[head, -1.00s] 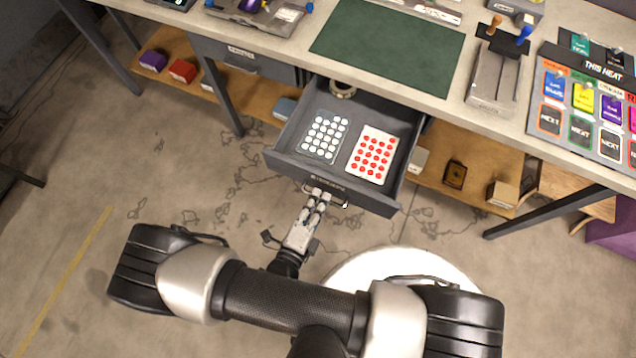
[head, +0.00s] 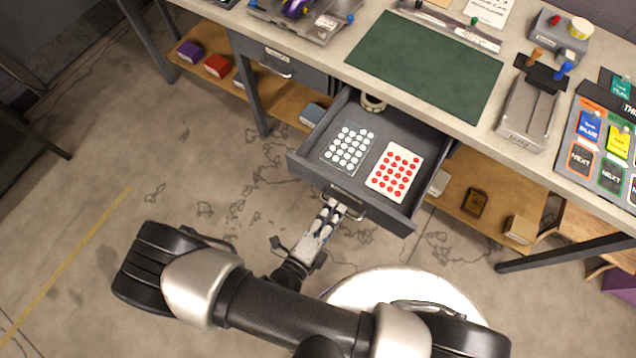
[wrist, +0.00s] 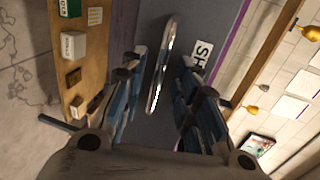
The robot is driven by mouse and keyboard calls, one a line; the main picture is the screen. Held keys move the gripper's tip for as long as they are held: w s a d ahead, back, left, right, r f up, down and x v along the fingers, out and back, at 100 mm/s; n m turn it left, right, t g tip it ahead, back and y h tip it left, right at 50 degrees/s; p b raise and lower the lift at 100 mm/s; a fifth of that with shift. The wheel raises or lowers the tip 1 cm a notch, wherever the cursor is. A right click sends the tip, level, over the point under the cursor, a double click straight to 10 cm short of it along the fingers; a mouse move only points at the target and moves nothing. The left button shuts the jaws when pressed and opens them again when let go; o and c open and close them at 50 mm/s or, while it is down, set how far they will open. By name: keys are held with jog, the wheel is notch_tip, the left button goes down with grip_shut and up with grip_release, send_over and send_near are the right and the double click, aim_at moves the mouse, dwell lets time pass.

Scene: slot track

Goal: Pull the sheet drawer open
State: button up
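The sheet drawer (head: 313,172) stands pulled out from under the bench, with a sheet of white dots (head: 349,148) and a sheet of red dots (head: 395,171) lying in it. Its bar handle (head: 349,204) is on the front panel. My gripper (head: 333,207) is at the handle, just outside the drawer front. In the wrist view the handle (wrist: 161,65) stands between the two spread fingers of my gripper (wrist: 158,75), with gaps visible on both sides. Part of a label (wrist: 201,58) shows on the drawer front.
A closed drawer (head: 280,62) is to the left under the bench. A green mat (head: 425,65) lies on the bench top. A lower shelf (head: 470,175) holds small boxes. A round white surface (head: 410,290) is below the gripper. The floor at left is clear.

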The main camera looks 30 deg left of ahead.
jog(key=d+v, duration=0.1)
jog(key=v, duration=0.9)
jog(key=shift+s+a, duration=0.4)
jog(key=shift+a, duration=0.05)
jog(key=shift+r, duration=0.15)
jog(key=w+d+r+m+g+h, duration=0.35)
jog(key=w+r+m+g, duration=0.25)
jog(key=r+m, duration=0.6)
jog(key=w+d+r+m+g+h, duration=0.3)
jog(key=w+d+r+m+g, duration=0.3)
jog(key=m, duration=1)
jog(key=d+r+m+y, duration=0.4)
jog(key=d+r+m, duration=0.3)
jog(key=m, duration=0.5)
jog(key=d+r+m+t+y, duration=0.1)
jog(key=d+r+m+y, duration=0.3)
jog(key=d+r+m, duration=0.3)
jog(key=shift+s+d+r+m, duration=0.4)
jog(key=shift+r+m, duration=1.65)
jog(key=shift+m, duration=1.05)
